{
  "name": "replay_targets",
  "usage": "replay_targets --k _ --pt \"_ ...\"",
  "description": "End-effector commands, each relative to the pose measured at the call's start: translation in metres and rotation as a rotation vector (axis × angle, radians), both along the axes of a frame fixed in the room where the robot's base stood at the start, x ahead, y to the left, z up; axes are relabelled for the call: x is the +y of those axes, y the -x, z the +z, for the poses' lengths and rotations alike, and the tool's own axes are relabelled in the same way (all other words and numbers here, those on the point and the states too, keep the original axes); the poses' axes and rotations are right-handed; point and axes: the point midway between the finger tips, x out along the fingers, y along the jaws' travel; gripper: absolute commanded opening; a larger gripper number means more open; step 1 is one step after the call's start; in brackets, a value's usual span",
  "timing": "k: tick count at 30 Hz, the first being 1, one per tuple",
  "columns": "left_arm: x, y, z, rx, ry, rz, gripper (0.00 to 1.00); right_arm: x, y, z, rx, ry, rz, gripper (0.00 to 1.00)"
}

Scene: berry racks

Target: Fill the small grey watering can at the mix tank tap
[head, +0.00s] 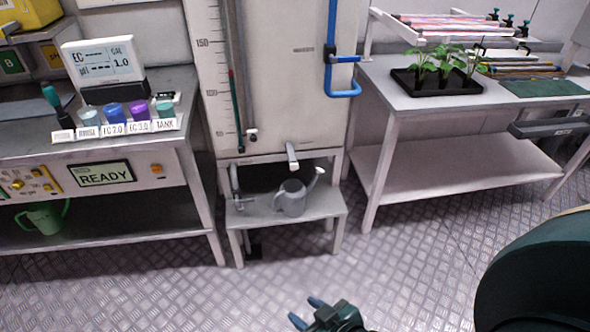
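The small grey watering can (290,198) stands upright on a low grey stand (262,216) in front of the mix tank (265,90). Its spout points up to the right. A short pale tap spout (292,156) sticks out of the tank's lower front, just above the can and apart from it. I cannot tell whether any water runs. My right gripper (307,311) is at the bottom edge, well in front of the stand, with its two blue fingertips apart and nothing between them. My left gripper is not in view.
A metal bench on the left carries an EC meter (103,62) and several small cups; a green watering can (45,216) sits on its lower shelf. The right bench (400,98) holds a black seedling tray (440,88). The chequered floor (270,285) before the stand is clear.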

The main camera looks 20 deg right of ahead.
Motion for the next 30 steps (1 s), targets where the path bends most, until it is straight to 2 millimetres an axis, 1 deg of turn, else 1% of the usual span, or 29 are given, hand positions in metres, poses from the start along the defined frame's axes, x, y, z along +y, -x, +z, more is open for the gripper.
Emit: replay_targets --k 5,19,30 --pt "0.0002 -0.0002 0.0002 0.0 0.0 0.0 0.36 -0.0001 -0.0002 0.0002 -0.001 0.0 0.0 0.39" --pt "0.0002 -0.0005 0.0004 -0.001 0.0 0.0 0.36 -0.0001 -0.0004 0.0005 -0.001 0.0 0.0 0.01" --pt "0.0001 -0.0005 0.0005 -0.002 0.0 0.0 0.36 0.0 -0.0005 0.0007 -0.002 -0.001 0.0 0.0"
